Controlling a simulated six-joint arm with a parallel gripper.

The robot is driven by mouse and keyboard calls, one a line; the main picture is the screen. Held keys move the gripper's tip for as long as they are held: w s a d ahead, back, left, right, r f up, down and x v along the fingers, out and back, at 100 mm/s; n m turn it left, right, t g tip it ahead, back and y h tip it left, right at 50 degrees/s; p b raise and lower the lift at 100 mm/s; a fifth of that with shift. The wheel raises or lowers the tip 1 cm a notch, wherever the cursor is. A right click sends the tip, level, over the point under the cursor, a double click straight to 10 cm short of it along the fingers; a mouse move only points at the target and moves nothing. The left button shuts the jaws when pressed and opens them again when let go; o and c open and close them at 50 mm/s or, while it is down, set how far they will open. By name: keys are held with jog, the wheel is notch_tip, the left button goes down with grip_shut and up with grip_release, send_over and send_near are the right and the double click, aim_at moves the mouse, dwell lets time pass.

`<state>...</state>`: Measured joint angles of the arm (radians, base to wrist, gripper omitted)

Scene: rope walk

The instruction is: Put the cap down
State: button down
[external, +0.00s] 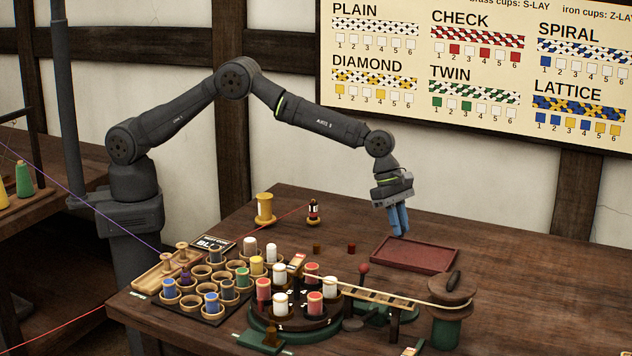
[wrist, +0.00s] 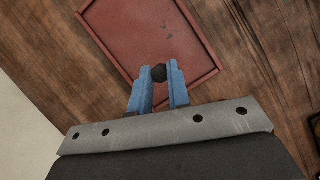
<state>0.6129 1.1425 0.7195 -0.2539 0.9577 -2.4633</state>
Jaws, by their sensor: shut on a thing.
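My gripper (external: 400,230) has blue fingers pointing down over the back left part of the shallow red tray (external: 412,262). In the wrist view, the fingers are shut on a small dark, rounded cap (wrist: 159,72) held between their tips. The red tray (wrist: 135,30) lies behind the cap in that view, and its bare floor shows there. The cap cannot be made out in the external view. The fingertips look to be above the tray floor, but the exact gap is hard to tell.
A round stand with red and white spools (external: 315,300) and a rack of cups with coloured spools (external: 198,280) stand left of the tray. A slatted wooden track (external: 385,298) runs in front of it to a green-based post (external: 447,330). A yellow spool (external: 265,208) stands at the back.

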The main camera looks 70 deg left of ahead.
jog(key=shift+f, duration=1.85)
jog(key=shift+f, duration=0.1)
jog(key=c, duration=1.4)
grip_release()
jog(key=shift+f, duration=0.1)
jog(key=shift+o, duration=0.2)
jog(key=shift+a+r, duration=0.1)
jog(key=shift+r, duration=0.35)
jog(key=v, duration=1.1)
jog(key=shift+r, duration=0.25)
jog(key=shift+f, duration=0.15)
